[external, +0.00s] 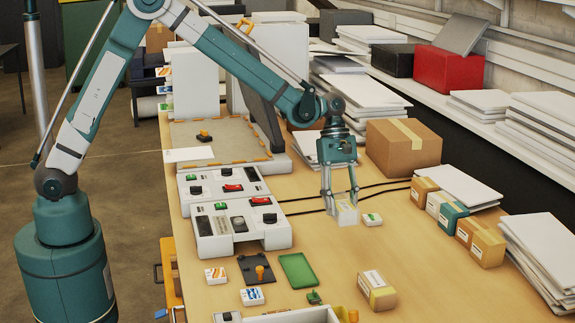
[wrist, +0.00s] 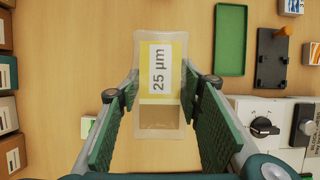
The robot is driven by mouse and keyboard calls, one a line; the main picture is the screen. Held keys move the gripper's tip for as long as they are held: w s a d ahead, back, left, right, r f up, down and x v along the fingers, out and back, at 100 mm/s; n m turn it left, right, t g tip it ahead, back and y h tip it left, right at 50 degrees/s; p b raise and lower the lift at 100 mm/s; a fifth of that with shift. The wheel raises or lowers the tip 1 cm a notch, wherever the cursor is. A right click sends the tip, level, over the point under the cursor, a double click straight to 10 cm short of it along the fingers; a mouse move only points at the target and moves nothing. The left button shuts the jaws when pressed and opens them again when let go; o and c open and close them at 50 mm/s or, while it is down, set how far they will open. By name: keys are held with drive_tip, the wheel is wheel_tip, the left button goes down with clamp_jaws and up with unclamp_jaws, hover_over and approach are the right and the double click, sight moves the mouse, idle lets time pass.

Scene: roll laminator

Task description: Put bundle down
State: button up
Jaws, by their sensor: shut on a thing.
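The bundle (wrist: 160,118) is a pale, partly see-through block with a yellow label reading "25 µm". My gripper (wrist: 160,90) is shut on it, with one green-padded finger at each long side.
A small green-and-white pack (external: 372,219) lies close right of the bundle. A brown carton (external: 404,146) stands behind it, and white control boxes (external: 240,225) stand to the left. A green tray (external: 298,270) and a small box (external: 377,290) lie in front. Bare table surrounds the bundle's front right.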

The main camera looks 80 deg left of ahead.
drive_tip(key=shift+d, duration=0.2)
drive_tip(key=shift+f, duration=3.1)
drive_tip(key=shift+f, duration=1.9)
drive_tip(key=shift+f, duration=0.2)
drive_tip(key=o, duration=1)
